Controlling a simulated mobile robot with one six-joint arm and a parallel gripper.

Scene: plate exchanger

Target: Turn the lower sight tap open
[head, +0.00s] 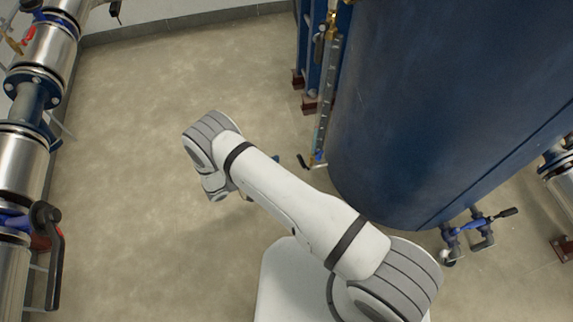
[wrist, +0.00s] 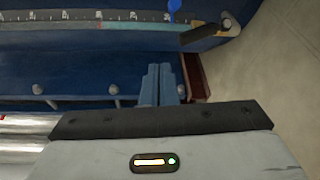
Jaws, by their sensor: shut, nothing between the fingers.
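The lower sight tap is at the bottom end of the sight gauge (head: 325,110) on the blue tank. Its dark handle (head: 303,162) sticks out to the left in the head view. In the wrist view the tap handle (wrist: 203,37) lies slanted at the top right, below the scale, with a brass-coloured pivot (wrist: 229,24) at its right end. My gripper (wrist: 160,72) has its blue fingers together, with nothing between them. The fingertips are below and left of the handle in the picture, apart from it. In the head view my arm hides most of the gripper.
The large blue tank (head: 440,100) stands close to the right of the gauge. An upper tap (head: 319,47) sits higher on the gauge. Shiny pipes (head: 22,170) with a black lever line the left side. The floor (head: 150,130) between is clear.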

